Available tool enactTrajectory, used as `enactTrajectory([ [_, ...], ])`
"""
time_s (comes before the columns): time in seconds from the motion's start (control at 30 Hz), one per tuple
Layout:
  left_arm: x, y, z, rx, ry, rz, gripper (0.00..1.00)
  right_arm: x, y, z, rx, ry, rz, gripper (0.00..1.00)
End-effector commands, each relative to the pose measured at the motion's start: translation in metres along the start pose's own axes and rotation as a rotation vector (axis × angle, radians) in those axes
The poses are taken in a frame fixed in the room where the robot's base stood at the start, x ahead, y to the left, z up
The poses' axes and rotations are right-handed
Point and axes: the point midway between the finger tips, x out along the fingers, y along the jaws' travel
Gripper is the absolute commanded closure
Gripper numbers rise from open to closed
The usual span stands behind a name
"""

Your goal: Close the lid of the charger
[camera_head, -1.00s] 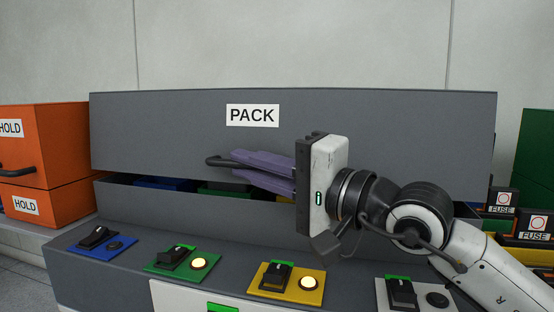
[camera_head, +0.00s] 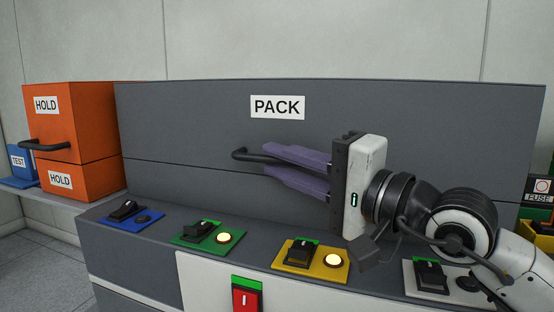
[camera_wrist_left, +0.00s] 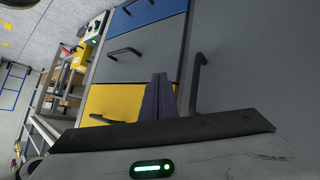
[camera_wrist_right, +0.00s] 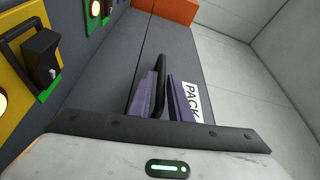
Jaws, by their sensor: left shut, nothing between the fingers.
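The charger (camera_head: 150,258) is a long grey box with a wide grey lid (camera_head: 200,120) labelled PACK. The lid is down, with only a thin dark seam along its lower edge. A black bar handle (camera_head: 248,155) sticks out from the lid. In the right wrist view the handle (camera_wrist_right: 160,65) runs between the two fingers. My left gripper (camera_wrist_left: 160,82) shows only in its wrist view, shut and empty, near grey and yellow drawer fronts.
Blue (camera_head: 120,218), green (camera_head: 208,236) and yellow (camera_head: 310,258) switch plates line the front ledge; the green and yellow lamps glow. An orange HOLD box (camera_head: 75,120) stands at left, FUSE blocks at right.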

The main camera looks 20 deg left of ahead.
Motion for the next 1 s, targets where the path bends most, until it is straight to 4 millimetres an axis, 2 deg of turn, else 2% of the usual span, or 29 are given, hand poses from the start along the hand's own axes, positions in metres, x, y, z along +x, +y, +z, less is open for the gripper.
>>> enactTrajectory([
  [0.3,0.002,-0.005,0.009,0.006,-0.041,-0.019,1.00,-0.063,0.000,-0.001,0.002,0.003,0.001,0.82],
  [0.43,0.002,-0.006,0.010,0.008,-0.046,-0.023,1.00,-0.081,0.000,-0.001,0.002,0.002,0.001,0.82],
  [0.6,0.002,-0.007,0.011,0.010,-0.049,-0.027,1.00,-0.091,0.000,0.000,0.002,0.000,0.000,0.82],
  [1.0,0.003,-0.007,0.008,0.010,-0.043,-0.026,1.00,-0.091,0.000,0.000,0.002,-0.001,0.000,0.82],
])
